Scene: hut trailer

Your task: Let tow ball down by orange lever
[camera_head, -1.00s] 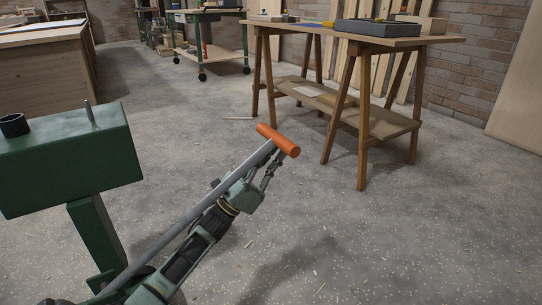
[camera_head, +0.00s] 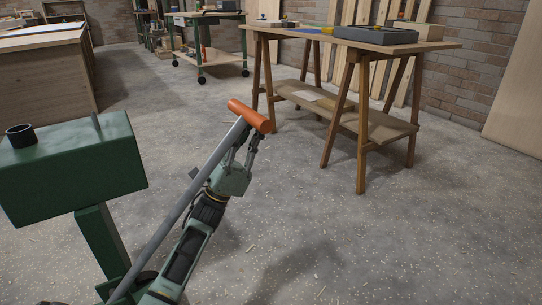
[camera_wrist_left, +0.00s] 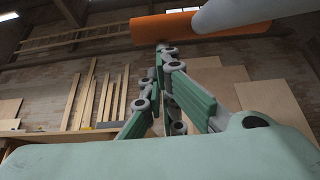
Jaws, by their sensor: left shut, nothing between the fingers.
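The lever is a grey bar (camera_head: 192,195) with an orange crosswise grip (camera_head: 252,115) at its top, leaning up to the right from the green machine (camera_head: 70,165). My left gripper (camera_head: 246,138) is just below the orange grip, on the right of the bar. Its fingers are shut with nothing between them. In the left wrist view the fingertips (camera_wrist_left: 166,50) point up at the underside of the orange grip (camera_wrist_left: 190,26), close to or touching it; I cannot tell which. I cannot make out a tow ball. My right gripper is not in view.
The green machine carries a black ring (camera_head: 20,136) and a pin on top. A wooden trestle table (camera_head: 350,38) with a grey case (camera_head: 376,35) stands at the back right. A wheeled green workbench (camera_head: 205,50) is farther back.

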